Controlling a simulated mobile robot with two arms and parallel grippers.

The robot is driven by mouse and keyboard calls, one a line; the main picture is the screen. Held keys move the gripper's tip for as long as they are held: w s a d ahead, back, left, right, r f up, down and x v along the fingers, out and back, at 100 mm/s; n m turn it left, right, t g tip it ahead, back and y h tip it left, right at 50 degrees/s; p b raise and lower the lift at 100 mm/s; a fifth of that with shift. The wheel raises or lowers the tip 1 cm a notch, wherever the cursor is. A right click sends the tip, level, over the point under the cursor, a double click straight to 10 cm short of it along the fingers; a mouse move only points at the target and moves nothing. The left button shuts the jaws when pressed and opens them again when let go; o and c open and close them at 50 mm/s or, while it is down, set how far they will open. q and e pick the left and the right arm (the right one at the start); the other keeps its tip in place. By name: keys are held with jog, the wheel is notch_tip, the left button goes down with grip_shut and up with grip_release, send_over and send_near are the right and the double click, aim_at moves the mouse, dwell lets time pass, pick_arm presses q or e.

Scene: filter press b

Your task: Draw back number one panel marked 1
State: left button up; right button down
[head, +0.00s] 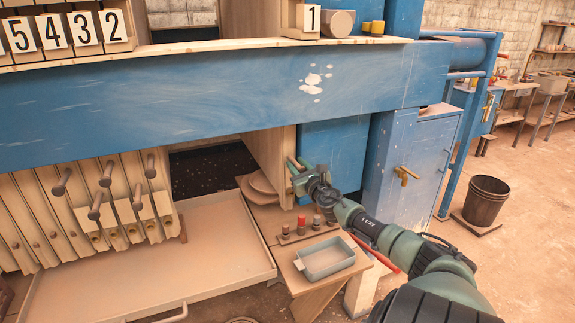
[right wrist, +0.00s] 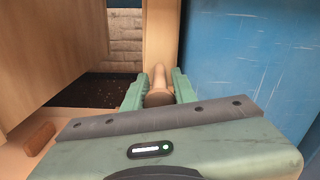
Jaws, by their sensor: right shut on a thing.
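The panel marked 1 is a pale wooden plate. Its number tag (head: 312,18) shows above the blue beam, and its lower part (head: 272,160) shows below the beam, standing apart from the other panels. My right gripper (head: 296,165) is at the front edge of this panel. In the right wrist view the green fingers are shut on a round wooden handle (right wrist: 158,88) that sticks out from the panel edge (right wrist: 160,35). My left gripper is not in view.
Panels tagged 2, 3, 4 and 5 (head: 85,28) stand packed at the left, with peg handles (head: 107,174) below. A wide beige tray (head: 200,275) lies beneath. A blue post and cabinet (head: 410,165) stand close right. A small grey tray (head: 326,259) sits on the bench.

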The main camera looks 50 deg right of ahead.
jog(key=shift+s+d+f, duration=0.1)
jog(key=shift+s+d, duration=0.1)
jog(key=shift+d, duration=0.05)
jog(key=c, duration=1.3)
grip_release()
jog(key=shift+w+a, duration=0.1)
jog(key=shift+a, duration=0.05)
jog(key=shift+a, duration=0.1)
jog(key=v, duration=0.7)
jog(key=shift+s+a+p, duration=0.2)
jog(key=shift+s+p, duration=0.15)
jog(key=shift+p, duration=0.05)
